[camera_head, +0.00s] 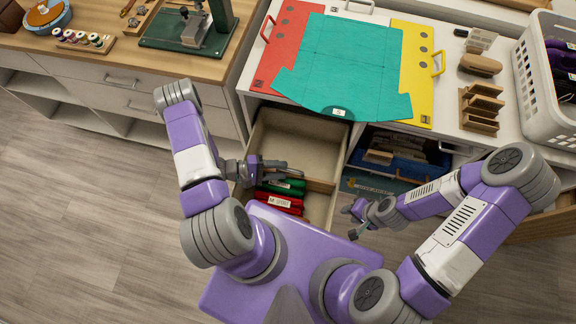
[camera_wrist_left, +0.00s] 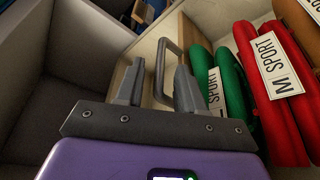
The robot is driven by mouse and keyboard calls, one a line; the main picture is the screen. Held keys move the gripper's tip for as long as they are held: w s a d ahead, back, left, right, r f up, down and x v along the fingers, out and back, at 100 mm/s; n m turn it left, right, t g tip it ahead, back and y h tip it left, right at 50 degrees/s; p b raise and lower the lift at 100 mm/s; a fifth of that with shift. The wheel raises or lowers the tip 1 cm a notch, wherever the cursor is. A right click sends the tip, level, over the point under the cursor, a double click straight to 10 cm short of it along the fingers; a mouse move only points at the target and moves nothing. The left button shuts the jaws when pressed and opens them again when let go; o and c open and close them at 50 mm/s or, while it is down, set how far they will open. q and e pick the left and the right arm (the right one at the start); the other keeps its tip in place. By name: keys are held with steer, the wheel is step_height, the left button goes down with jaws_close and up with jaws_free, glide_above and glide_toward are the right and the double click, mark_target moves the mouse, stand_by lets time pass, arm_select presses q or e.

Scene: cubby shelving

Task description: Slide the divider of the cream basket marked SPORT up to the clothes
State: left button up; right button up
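The cream basket (camera_head: 343,142) is pulled out from under the white table, and its far part is empty. Folded red clothes (camera_head: 279,201) and green clothes (camera_head: 291,187) lie in its near part; their SPORT tags show in the left wrist view (camera_wrist_left: 277,65). The wooden divider (camera_head: 321,186) crosses the basket beyond the clothes, partly hidden by my left gripper (camera_head: 283,170). In the left wrist view its fingers (camera_wrist_left: 155,88) are apart, with the divider's grey loop handle (camera_wrist_left: 161,62) between them. My right gripper (camera_head: 352,220) looks open and empty, right of the basket.
A blue bin (camera_head: 378,185) stands right of the cream basket under the table. The table holds a teal folding board (camera_head: 345,65), wooden holders (camera_head: 480,107) and a white laundry basket (camera_head: 540,95). The floor at left is clear.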

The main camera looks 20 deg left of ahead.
arm_select(q)
steer(key=shift+v, duration=1.75)
steer(key=shift+d, duration=0.1)
